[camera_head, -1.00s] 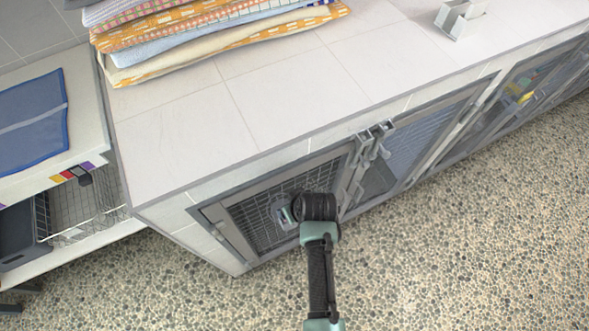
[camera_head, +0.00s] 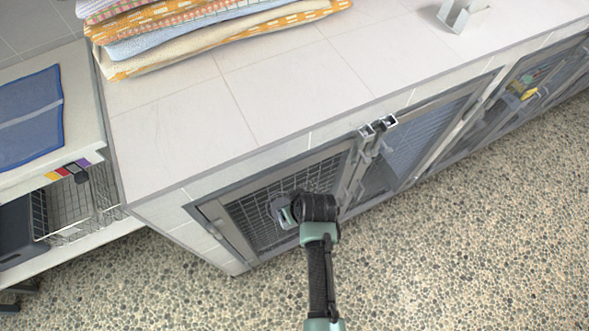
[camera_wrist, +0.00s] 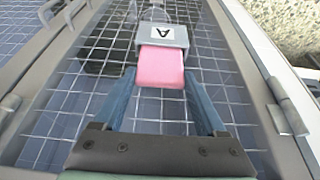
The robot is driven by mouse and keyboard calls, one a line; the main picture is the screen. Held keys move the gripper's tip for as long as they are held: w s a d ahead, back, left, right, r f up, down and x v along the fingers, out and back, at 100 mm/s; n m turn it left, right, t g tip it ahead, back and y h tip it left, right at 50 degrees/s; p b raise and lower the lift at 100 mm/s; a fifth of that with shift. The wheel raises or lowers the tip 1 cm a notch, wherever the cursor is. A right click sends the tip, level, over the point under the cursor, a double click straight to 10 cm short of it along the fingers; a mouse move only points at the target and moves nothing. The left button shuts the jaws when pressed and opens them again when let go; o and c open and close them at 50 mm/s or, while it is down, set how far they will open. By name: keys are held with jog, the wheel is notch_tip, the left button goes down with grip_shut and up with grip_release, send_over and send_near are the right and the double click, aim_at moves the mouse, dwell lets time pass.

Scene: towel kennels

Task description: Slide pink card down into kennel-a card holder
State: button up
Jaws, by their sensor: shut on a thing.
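The pink card (camera_wrist: 160,68) shows in the wrist view between my gripper's two blue-grey fingers (camera_wrist: 160,78). My gripper is shut on the card by its side edges. The card's far end meets the grey holder marked A (camera_wrist: 163,35) on the kennel's wire mesh door. The far end is hidden by the holder, so its depth inside cannot be told. In the head view my gripper (camera_head: 284,216) is at the left kennel door (camera_head: 260,222), and my dark wrist hides most of the card and holder.
The wire mesh (camera_wrist: 75,95) lies close behind the fingers. Door latches (camera_head: 372,140) stick out to the right of my gripper. Folded towels (camera_head: 210,35) and a metal holder (camera_head: 462,15) sit on the counter (camera_head: 270,95). The pebbled floor (camera_head: 450,240) is clear.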

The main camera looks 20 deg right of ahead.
jog(key=shift+f+b, duration=0.55)
jog(key=shift+f, duration=0.25)
jog(key=o, duration=1.3)
jog(key=shift+r, duration=0.1)
jog(key=p+v, duration=0.1)
jog(key=v, duration=1.1)
jog(key=shift+s+r+p, duration=0.25)
jog(key=shift+r+p, duration=0.1)
